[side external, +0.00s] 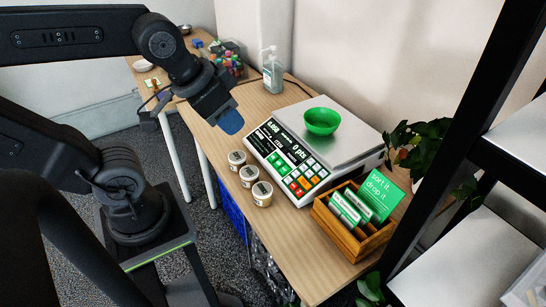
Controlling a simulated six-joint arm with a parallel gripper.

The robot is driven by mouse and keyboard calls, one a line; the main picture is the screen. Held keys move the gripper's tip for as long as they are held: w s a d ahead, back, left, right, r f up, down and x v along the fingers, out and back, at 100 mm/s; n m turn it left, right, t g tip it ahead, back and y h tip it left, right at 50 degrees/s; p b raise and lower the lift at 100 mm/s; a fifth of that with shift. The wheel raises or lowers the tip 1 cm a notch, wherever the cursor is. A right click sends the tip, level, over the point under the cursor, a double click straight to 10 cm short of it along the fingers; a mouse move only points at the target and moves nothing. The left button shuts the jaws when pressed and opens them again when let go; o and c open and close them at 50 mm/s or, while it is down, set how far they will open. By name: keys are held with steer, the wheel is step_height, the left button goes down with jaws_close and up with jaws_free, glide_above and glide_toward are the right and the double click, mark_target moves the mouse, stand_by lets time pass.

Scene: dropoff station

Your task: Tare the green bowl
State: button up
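The green bowl (322,121) sits upright on the metal plate of the scale (345,150).
Three small lidded tubs (250,176) stand in front of the scale. A wooden box with cards (355,222) stands to the right. A pump bottle (272,72) and a bin of colourful items (228,57) are at the back. A plant and black shelf (460,130) border the right.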

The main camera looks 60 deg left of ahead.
jaws_close()
stand_by(1.4)
